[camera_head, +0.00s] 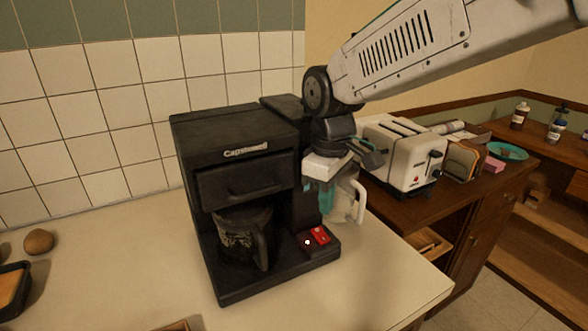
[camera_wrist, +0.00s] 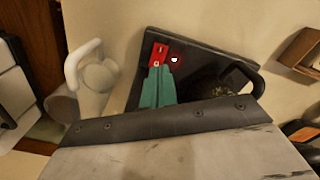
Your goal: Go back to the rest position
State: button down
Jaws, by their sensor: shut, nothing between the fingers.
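The black coffee machine (camera_head: 235,150) stands on the pale counter with a dark mug (camera_head: 243,238) in its bay. A red switch (camera_head: 320,236) and a small light ringed in red sit on its base. My gripper (camera_head: 326,208) hangs at the machine's right side, above the switch. In the wrist view my gripper's teal fingers (camera_wrist: 157,76) are together and empty, pointing at the red switch (camera_wrist: 158,53); whether they touch it I cannot tell. A white mug (camera_head: 350,200) stands just right of my gripper, partly hidden; it also shows in the wrist view (camera_wrist: 98,75).
A white toaster (camera_head: 395,155) stands on the brown wooden counter to the right, near my arm. A teal bowl (camera_head: 507,151) and bottles (camera_head: 520,115) are farther right. A brown round item (camera_head: 38,241) lies at the far left.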

jog(key=shift+s+d+f+m, duration=0.1)
jog(key=shift+s+m, duration=0.1)
jog(key=shift+m, duration=0.1)
jog(key=s+d+r+m, duration=0.1)
jog(key=s+d+m, duration=0.4)
jog(key=s+d, duration=0.3)
jog(key=s+d+r+m+t, duration=0.1)
jog(key=s+d+m, duration=0.3)
jog(key=s+d, duration=0.3)
jog(key=s, duration=0.5)
jog(key=shift+s+d+r+m, duration=0.15)
jog(key=shift+d+r+m, duration=0.25)
